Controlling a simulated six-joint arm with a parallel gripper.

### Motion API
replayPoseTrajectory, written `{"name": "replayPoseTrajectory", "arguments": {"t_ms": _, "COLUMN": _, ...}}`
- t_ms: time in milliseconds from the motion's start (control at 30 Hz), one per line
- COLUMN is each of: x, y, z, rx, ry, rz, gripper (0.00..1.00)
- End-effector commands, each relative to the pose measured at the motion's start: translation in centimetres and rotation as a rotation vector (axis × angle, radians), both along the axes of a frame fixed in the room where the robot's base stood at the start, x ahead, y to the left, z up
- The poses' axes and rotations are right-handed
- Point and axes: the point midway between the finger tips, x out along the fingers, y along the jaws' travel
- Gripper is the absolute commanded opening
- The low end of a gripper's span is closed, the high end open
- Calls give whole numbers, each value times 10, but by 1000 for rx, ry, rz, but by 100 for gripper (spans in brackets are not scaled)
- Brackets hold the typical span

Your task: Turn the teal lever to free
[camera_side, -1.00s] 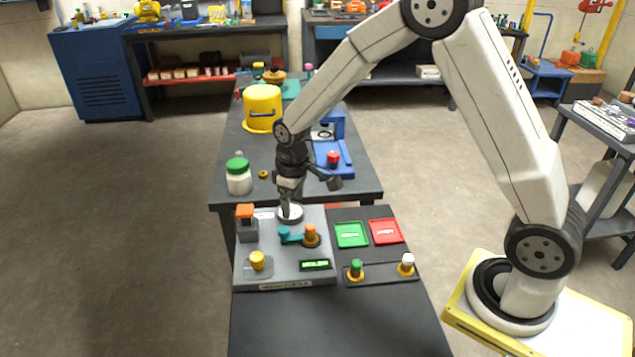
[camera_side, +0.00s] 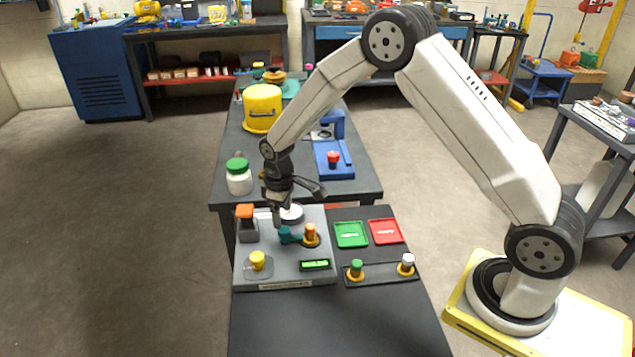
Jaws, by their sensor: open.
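The teal lever (camera_side: 287,236) lies on the grey fixture plate (camera_side: 247,283), its teal knob end to the left of an orange post (camera_side: 310,233). A teal arm joins the knob to the base of the post. My gripper (camera_side: 278,222) is open and points down just above and behind the teal knob. One finger hangs near the knob; I cannot tell whether it touches. A round pale disc (camera_side: 294,214) on the plate is partly hidden behind my gripper.
An orange-topped block (camera_side: 246,220) stands left on the plate, with a yellow knob (camera_side: 257,260) and a green display (camera_side: 314,265) in front. Green (camera_side: 351,234) and red (camera_side: 386,231) trays lie right, behind green (camera_side: 356,268) and white (camera_side: 407,261) pegs. The front of the bench is clear.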

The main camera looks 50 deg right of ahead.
Motion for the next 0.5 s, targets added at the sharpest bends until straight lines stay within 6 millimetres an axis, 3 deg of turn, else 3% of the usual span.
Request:
{"name": "replayPoseTrajectory", "arguments": {"t_ms": 200, "x": -1, "y": 0, "z": -27, "rx": 0, "ry": 3, "rz": 0, "gripper": 82}}
{"name": "replayPoseTrajectory", "arguments": {"t_ms": 500, "x": 0, "y": 0, "z": -48, "rx": 0, "ry": 0, "rz": 0, "gripper": 82}}
